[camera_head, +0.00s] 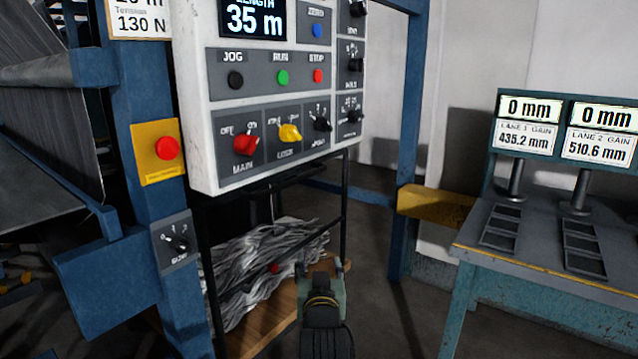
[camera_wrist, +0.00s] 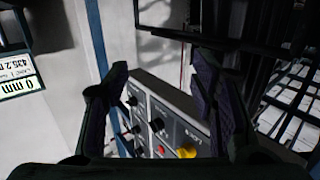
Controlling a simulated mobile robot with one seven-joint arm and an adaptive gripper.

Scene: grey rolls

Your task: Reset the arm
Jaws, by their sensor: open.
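My gripper (camera_head: 322,270) is low in the middle of the head view, in front of the black stand under the control panel (camera_head: 200,100). In the wrist view my gripper (camera_wrist: 165,95) has its two dark fingers spread wide apart, with nothing between them. Part of the control panel (camera_wrist: 165,112) shows beyond and between the fingers, with its knobs and a yellow switch. My gripper appears apart from the panel. Part of the arm behind the gripper is out of view.
A blue post (camera_head: 140,90) with a red button on a yellow box (camera_head: 158,152) stands left. Crumpled grey material (camera_head: 255,262) lies on a wooden shelf (camera_head: 262,325) below the panel. A teal bench (camera_head: 490,257) with two displays stands right. Floor between stand and bench looks clear.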

